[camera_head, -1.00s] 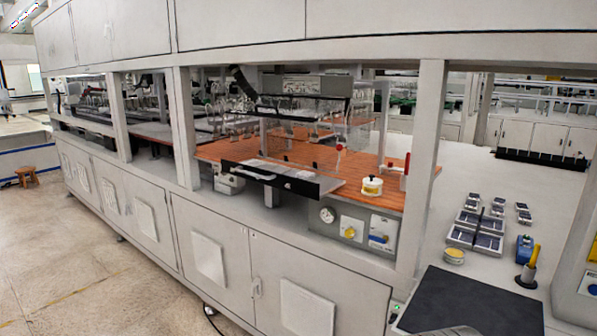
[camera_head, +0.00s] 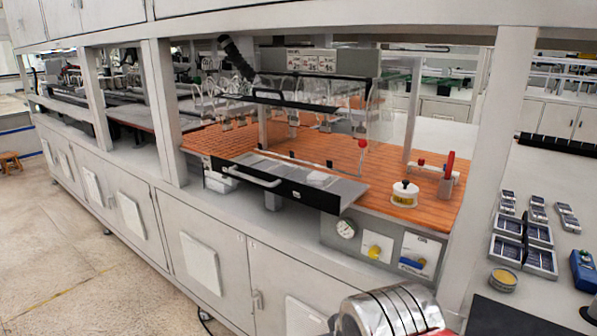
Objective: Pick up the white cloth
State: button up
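A small white folded thing, which looks like the white cloth (camera_head: 319,179), lies on the grey metal shelf (camera_head: 265,168) behind a black front panel with a silver handle (camera_head: 253,177). It is small in the picture, so I cannot make out its folds. My gripper is not in view. A silver, dark-banded rounded part of my arm shows at the bottom edge, well apart from the cloth.
A white pot with a black knob (camera_head: 404,195) and a red-handled clamp (camera_head: 447,177) stand on the orange slatted bed (camera_head: 425,207). A grey post (camera_head: 490,140) stands to the right. Trays of dark cells (camera_head: 508,249) and a blue device (camera_head: 583,268) lie on the right counter.

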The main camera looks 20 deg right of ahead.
aim_at(320, 179)
jog(key=u, duration=0.15)
jog(key=i, duration=0.9)
jog(key=u, duration=0.1)
